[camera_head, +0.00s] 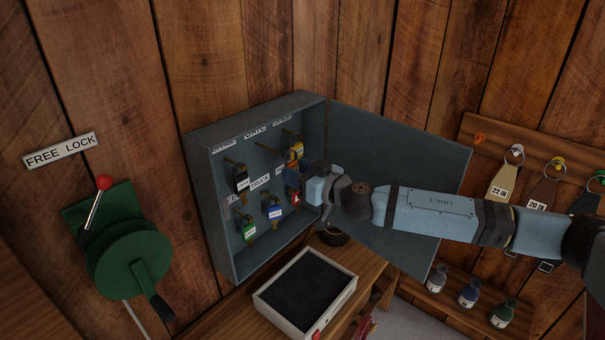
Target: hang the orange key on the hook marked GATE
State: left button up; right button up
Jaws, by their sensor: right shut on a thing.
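The grey key cabinet (207,190) hangs open on the plank wall. The GATE label (255,132) is at the middle of its upper row, and the hook below it (266,147) is bare. My right gripper (293,182) reaches in from the right, at the cabinet's open front. The piece is apart from the GATE hook, lower and to the right. My left gripper is not in view.
Black (241,179), yellow (295,151), green (248,231) and blue (275,211) keys hang on other hooks. The cabinet door (405,160) stands open behind my right arm. A shallow tray (333,306) lies below. A green winch (128,258) is at left.

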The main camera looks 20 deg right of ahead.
jog(key=shift+x, duration=1.1)
jog(key=shift+w+a+f+b, duration=0.25)
jog(key=shift+w+a, duration=0.15)
jog(key=shift+w, duration=0.2)
jog(key=shift+w+a+f+b, duration=0.2)
jog(key=shift+w+a, duration=0.25)
jog(key=shift+w, duration=0.15)
jog(key=shift+w+a+f+b, duration=0.15)
jog(key=shift+w+a+b, duration=0.2)
jog(key=shift+w, duration=0.3)
jog(key=o, duration=1)
